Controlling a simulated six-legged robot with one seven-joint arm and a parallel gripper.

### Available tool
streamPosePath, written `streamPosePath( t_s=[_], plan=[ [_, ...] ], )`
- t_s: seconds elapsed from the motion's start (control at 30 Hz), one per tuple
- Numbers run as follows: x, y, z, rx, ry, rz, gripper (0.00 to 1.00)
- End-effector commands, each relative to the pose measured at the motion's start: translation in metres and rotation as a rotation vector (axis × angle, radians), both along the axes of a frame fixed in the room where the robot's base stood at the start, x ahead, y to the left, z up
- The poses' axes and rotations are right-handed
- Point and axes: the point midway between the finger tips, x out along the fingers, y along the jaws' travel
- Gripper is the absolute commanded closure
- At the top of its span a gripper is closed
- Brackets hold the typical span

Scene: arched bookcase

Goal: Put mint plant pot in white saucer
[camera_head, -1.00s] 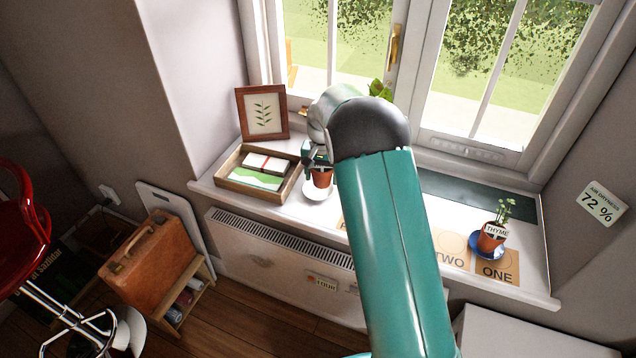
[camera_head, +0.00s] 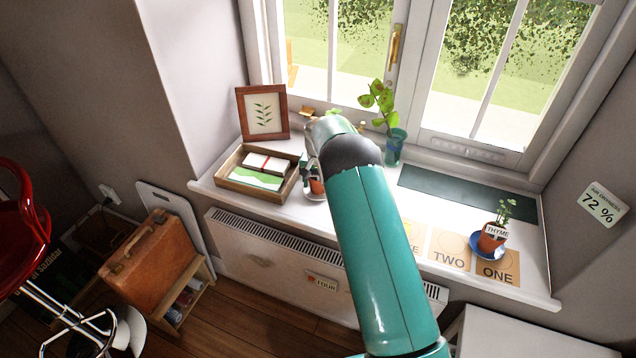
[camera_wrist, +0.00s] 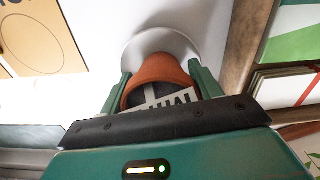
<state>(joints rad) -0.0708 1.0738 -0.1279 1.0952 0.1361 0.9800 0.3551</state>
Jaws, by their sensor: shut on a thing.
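The mint pot is a small terracotta pot (camera_wrist: 160,68) with a white lettered label, seen upside down in the wrist view. My gripper (camera_wrist: 160,84) is shut on it, one green finger on each side. In the head view the pot (camera_head: 317,187) is partly hidden by my gripper (camera_head: 311,172). The white saucer (camera_wrist: 150,37) lies under the pot on the sill; its rim also shows in the head view (camera_head: 311,196). The pot's base overlaps the saucer. I cannot tell whether they touch. The mint leaves are mostly hidden.
A wooden tray (camera_head: 226,183) with papers is close on the left, with a framed leaf print (camera_head: 262,112) behind. A glass vase with a sprig (camera_head: 394,148) stands behind right. The thyme pot (camera_head: 491,238) sits on a blue saucer (camera_head: 478,251) at the far right.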

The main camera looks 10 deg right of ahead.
Motion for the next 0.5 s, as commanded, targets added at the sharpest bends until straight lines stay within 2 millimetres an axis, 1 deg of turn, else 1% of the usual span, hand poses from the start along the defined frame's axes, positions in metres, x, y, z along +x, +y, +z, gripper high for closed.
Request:
streamPosePath(
  t_s=[0.2, 0.23, 0.3, 0.33, 0.5],
  plan=[
    [0.0001, 0.0000, -0.0031, 0.000, -0.001, 0.000, 0.71],
    [0.0000, -0.0001, -0.0031, 0.000, 0.000, 0.000, 0.31],
    [-0.0001, 0.0000, -0.0031, 0.000, 0.000, 0.000, 0.17],
    [-0.0002, -0.0001, -0.0031, 0.000, 0.000, 0.000, 0.15],
    [-0.0003, -0.0001, -0.0031, -0.001, 0.000, 0.000, 0.15]
  ],
)
